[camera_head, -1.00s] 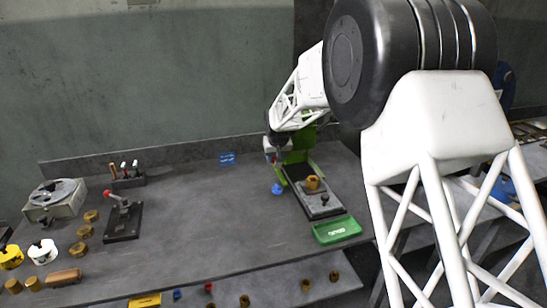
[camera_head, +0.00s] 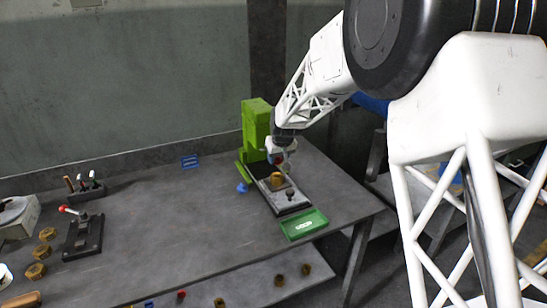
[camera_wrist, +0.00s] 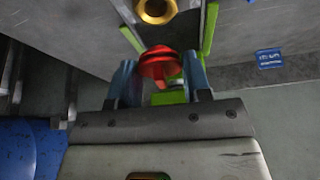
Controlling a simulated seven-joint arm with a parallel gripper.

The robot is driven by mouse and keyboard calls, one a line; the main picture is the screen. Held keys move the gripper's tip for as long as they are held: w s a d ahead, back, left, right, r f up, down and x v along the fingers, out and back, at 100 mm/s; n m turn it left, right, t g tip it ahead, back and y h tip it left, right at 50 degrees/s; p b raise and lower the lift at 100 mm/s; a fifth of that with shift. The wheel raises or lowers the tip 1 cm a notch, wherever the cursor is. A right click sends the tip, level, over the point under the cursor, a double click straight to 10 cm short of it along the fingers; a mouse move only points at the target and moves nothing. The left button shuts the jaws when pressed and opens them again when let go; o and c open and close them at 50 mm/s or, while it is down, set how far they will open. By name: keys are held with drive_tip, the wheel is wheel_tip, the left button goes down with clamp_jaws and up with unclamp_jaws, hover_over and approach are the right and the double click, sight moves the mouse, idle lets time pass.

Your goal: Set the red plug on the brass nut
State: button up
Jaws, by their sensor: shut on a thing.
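My gripper (camera_wrist: 158,80) is shut on the red plug (camera_wrist: 158,63), which sits between its two blue-grey fingers in the wrist view. The brass nut (camera_wrist: 156,10) shows at the top edge of that view, its round hole open, apart from the plug. In the head view the brass nut (camera_head: 277,179) stands on the dark press bed (camera_head: 294,207). My gripper (camera_head: 283,158) is just above and close to the nut there, with a bit of the red plug (camera_head: 278,159) visible. The exact gap is hard to tell.
The green press column (camera_head: 256,128) rises close behind my gripper. A dark knob (camera_head: 290,193) stands on the bed near the nut. A green tray (camera_head: 304,224) is at the front, and a small blue piece (camera_head: 242,188) lies left. The table's middle is clear.

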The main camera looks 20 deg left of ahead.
sight(279, 162)
drive_tip(key=shift+f, duration=0.15)
drive_tip(key=shift+f, duration=1.85)
drive_tip(key=shift+f, duration=0.85)
idle(0.7)
drive_tip(key=o, duration=0.7)
drive_tip(key=shift+r, duration=0.1)
drive_tip(key=v, duration=0.6)
drive_tip(key=shift+r, duration=0.4)
idle(0.5)
drive_tip(key=shift+s+d, duration=0.1)
